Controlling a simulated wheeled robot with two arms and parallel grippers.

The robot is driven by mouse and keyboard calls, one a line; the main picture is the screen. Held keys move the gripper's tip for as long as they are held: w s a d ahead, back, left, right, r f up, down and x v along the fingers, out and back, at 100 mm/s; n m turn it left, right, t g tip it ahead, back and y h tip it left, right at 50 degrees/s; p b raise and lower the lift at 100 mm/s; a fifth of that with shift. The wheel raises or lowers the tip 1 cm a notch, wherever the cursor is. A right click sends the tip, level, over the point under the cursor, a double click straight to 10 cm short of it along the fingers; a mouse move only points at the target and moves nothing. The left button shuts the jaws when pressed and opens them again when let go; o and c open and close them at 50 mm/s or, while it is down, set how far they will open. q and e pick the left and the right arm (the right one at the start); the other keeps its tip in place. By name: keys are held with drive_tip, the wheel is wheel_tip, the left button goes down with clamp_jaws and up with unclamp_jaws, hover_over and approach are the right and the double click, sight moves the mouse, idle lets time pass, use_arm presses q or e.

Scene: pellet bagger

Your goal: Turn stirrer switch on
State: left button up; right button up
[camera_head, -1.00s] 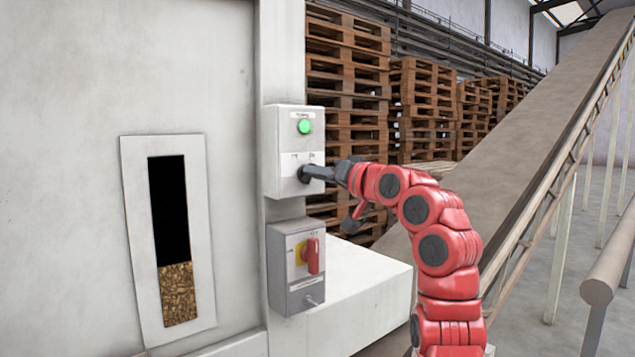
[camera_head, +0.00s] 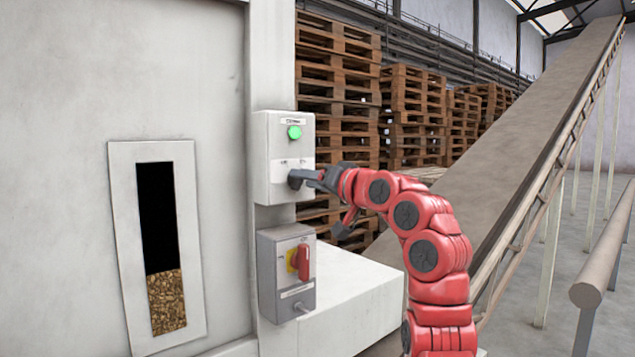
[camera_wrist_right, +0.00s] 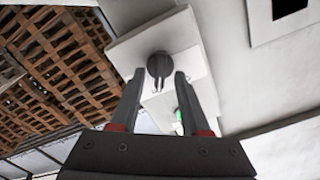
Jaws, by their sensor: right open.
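A white control box (camera_head: 264,158) with a lit green lamp (camera_head: 294,132) is fixed to the machine's corner post. The stirrer switch appears as a dark round knob (camera_wrist_right: 159,66) on this box in the right wrist view. My right gripper (camera_head: 296,179) is at the lower part of the box and hides most of the knob in the head view. In the right wrist view my right gripper (camera_wrist_right: 158,78) is open, with one finger on each side just short of the knob or at its near edge. Contact cannot be told. My left gripper is out of view.
A grey box (camera_head: 271,281) with a red rotary handle (camera_head: 303,262) sits just below. A white ledge (camera_head: 355,290) juts out beneath the arm. Left is a sight window (camera_head: 168,240) with pellets at its bottom. Pallets (camera_head: 338,75) and a sloping conveyor (camera_head: 520,150) stand behind.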

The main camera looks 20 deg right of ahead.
drive_tip(key=b+v, duration=0.5)
drive_tip(key=v, duration=1.2)
drive_tip(key=shift+s, duration=0.15)
drive_tip(key=shift+d, duration=0.1)
